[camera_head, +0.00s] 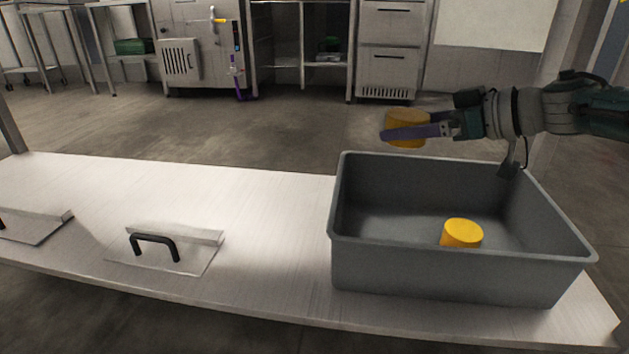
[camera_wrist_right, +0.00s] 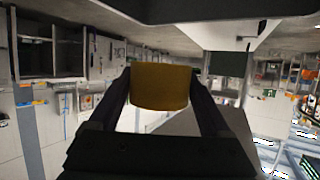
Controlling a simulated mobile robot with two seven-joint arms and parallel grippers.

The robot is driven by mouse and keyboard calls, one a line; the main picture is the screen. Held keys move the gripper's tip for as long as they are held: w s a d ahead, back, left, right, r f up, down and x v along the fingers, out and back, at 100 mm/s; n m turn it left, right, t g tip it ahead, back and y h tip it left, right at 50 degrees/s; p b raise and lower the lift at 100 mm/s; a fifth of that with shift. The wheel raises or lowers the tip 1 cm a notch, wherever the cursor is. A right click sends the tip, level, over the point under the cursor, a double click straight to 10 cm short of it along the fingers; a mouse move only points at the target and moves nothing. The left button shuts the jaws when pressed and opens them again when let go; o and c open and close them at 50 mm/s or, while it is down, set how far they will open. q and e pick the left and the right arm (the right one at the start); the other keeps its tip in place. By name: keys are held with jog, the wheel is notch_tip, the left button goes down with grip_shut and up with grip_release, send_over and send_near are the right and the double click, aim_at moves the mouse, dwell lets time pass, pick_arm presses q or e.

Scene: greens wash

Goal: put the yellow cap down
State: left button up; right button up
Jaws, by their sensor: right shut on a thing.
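My right gripper (camera_head: 418,131) is shut on a yellow cap (camera_head: 402,117), a short round cylinder. It holds the cap in the air above the far edge of the grey bin (camera_head: 460,274). In the right wrist view the cap (camera_wrist_right: 160,86) sits between the two dark fingers of the right gripper (camera_wrist_right: 163,92). A second yellow cap (camera_head: 462,233) is inside the bin on its floor, apart from the held one. My left gripper is not in view.
The bin stands on the right part of a pale table (camera_head: 270,270). A flat panel with a black handle (camera_head: 154,242) lies to its left, and another panel (camera_head: 35,225) lies farther left. The table between the bin and the panels is clear.

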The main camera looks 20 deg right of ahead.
jog(key=shift+w+f+b, duration=0.1)
jog(key=shift+f+b, duration=6.1)
jog(key=shift+f, duration=1.1)
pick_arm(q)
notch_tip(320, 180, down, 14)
pick_arm(e)
jog(key=o, duration=1.4)
jog(key=shift+c, duration=0.2)
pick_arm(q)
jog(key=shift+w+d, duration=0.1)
pick_arm(e)
jog(key=shift+r, duration=0.1)
